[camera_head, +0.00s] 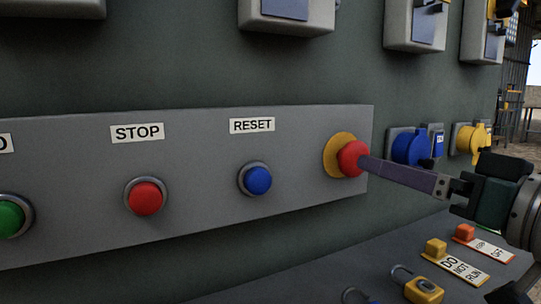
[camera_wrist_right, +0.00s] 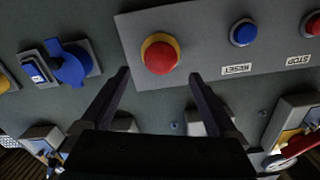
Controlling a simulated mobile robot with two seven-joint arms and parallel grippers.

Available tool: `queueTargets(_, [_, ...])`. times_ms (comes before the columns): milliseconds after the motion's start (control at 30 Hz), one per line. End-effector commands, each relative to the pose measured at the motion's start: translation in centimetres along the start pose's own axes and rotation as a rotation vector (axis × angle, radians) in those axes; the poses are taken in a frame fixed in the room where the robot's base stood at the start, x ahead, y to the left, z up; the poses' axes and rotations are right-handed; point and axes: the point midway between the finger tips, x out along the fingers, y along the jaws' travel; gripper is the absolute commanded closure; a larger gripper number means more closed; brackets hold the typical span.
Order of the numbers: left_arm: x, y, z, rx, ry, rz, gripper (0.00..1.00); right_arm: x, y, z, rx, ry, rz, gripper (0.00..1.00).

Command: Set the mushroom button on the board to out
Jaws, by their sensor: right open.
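The mushroom button (camera_head: 352,158) has a red domed head on a yellow round base, at the right end of the grey board (camera_head: 200,135). In the right wrist view the button (camera_wrist_right: 160,57) lies straight ahead, centred beyond the gap between the fingertips. My right gripper (camera_wrist_right: 160,77) is open and empty. In the head view the right gripper (camera_head: 367,164) comes in from the right, and its visible finger reaches the red head's right edge. I cannot tell whether it touches. My left gripper is not in view.
A blue RESET button (camera_head: 257,180), a red STOP button (camera_head: 146,197) and a green button (camera_head: 10,217) sit left on the board. Blue (camera_head: 410,147) and yellow (camera_head: 471,138) sockets are on the wall to the right. A ledge below holds padlocks (camera_head: 424,289) and tags (camera_head: 463,270).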

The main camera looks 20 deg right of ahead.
Motion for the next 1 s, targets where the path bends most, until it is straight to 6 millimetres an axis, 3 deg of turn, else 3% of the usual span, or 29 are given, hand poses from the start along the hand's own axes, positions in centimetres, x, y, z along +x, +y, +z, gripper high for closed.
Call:
queueTargets(300, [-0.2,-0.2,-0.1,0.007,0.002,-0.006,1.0,4.6,0.0,0.0,0.002,0.001,-0.001,0.05])
queueTargets(700, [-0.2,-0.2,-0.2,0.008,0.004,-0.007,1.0,5.5,-0.1,0.1,-0.001,-0.003,-0.001,0.05])
queueTargets(1000, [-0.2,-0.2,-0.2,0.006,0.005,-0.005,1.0,5.4,-0.1,0.1,-0.001,-0.002,-0.001,0.36])
